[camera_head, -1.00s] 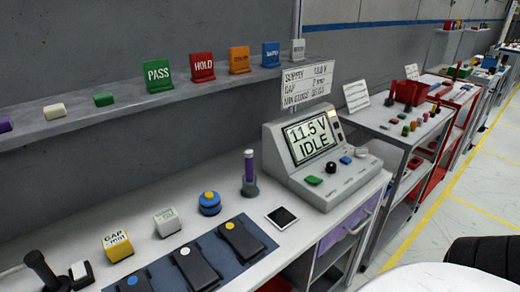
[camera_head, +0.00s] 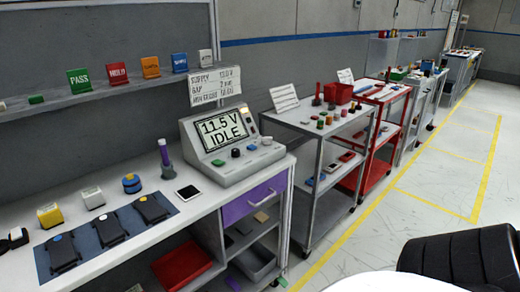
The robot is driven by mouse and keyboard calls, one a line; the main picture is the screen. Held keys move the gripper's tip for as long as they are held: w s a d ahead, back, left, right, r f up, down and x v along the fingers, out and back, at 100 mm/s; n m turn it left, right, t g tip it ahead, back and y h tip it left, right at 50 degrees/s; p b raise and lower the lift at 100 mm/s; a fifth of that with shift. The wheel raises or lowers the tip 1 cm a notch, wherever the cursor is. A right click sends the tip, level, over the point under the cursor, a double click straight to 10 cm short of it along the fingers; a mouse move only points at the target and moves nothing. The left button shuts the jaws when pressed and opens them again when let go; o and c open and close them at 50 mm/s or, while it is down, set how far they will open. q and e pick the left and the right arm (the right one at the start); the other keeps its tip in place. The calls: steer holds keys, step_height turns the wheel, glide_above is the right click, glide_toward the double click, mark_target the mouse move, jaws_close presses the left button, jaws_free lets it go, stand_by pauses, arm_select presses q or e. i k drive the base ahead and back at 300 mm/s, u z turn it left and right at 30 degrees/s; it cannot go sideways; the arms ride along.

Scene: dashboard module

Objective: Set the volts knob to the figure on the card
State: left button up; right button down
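The grey console (camera_head: 205,172) stands at the right end of the white bench. Its screen (camera_head: 222,130) reads 11.5 V IDLE. A round black knob (camera_head: 236,153) sits on its sloped front, between a green button (camera_head: 218,162) and a blue button (camera_head: 251,147). Any label by the knob is too small to read, so I cannot confirm it is the volts knob. The white card (camera_head: 215,86) stands above the console. Its top line looks like SUPPLY 13.0 V, though the print is small and blurred. Neither of my grippers is in view.
A purple drawer (camera_head: 254,198) is below. A grey cart (camera_head: 315,125) stands right; yellow-lined floor lies open beyond.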

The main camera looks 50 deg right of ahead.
mark_target(235, 152)
steer(key=z, duration=1.5)
